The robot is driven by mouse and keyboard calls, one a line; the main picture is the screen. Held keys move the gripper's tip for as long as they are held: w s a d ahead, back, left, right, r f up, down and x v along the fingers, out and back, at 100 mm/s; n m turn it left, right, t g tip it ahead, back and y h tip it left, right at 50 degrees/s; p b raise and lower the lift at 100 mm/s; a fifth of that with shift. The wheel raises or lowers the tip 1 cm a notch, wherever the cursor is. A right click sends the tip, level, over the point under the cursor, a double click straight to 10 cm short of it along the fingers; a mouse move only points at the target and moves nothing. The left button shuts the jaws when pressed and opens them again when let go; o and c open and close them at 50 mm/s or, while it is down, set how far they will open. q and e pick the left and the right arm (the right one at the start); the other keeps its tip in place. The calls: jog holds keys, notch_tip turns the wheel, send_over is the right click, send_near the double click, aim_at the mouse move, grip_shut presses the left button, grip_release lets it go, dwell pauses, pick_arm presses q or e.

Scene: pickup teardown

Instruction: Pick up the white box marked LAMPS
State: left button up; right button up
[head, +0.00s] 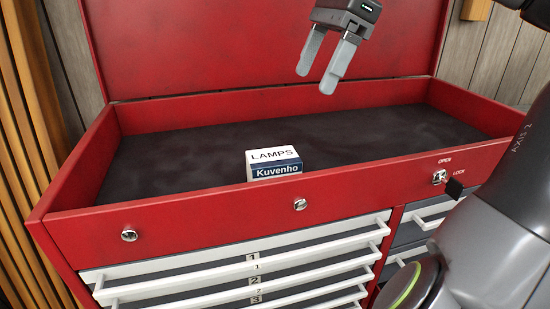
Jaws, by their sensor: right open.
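The white box marked LAMPS (273,156) sits in the open top tray of a red tool chest, close behind the front wall. Its front face has a dark blue band reading Kuvenho, and the front wall hides its lower edge. My right gripper (316,87) is above the back of the tray, up and to the right of the box. Its two grey fingers point down, apart, with nothing between them. My left gripper is not in view.
The red tool chest (215,216) has its lid (230,45) raised at the back. The tray floor (190,155) is dark and otherwise empty. Drawers with white handles (240,262) are below. A key (454,188) sticks out of the lock at the right front.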

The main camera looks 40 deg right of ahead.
send_near(275, 156)
jog(key=p+x, duration=0.1)
jog(key=x, duration=0.4)
jog(key=shift+s+f, duration=0.1)
jog(key=shift+f, duration=0.3)
jog(key=shift+a+f+p, duration=0.35)
jog(key=shift+f+p, duration=0.15)
jog(key=shift+p, duration=0.15)
jog(key=shift+w+a+f+p, duration=0.2)
jog(key=shift+w+f+p, duration=0.2)
jog(key=shift+f, duration=0.25)
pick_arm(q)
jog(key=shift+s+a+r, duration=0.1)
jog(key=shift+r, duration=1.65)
pick_arm(e)
jog(key=shift+x, duration=1.35)
jog(key=c, duration=1.4)
